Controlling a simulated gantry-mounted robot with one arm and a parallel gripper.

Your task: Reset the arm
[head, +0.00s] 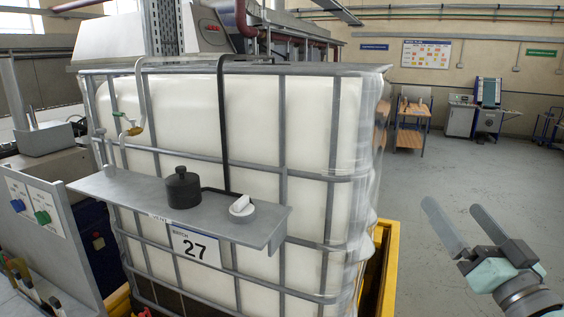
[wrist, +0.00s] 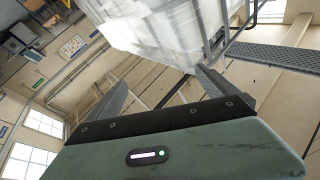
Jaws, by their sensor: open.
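My gripper (head: 457,226) is at the right of the head view, over open floor and to the right of the caged white tank (head: 255,120). Its two flat grey fingers are spread apart with nothing between them. In the wrist view my gripper (wrist: 160,90) shows its dark finger mounts and grey fingers, tilted, with the tank (wrist: 165,30) beyond them. The gripper touches nothing that I can see.
A grey shelf (head: 130,190) on the tank's front carries a black capped pot (head: 183,188) and a white round piece (head: 242,206). A yellow base (head: 388,265) edges the tank. A control panel (head: 35,212) stands left.

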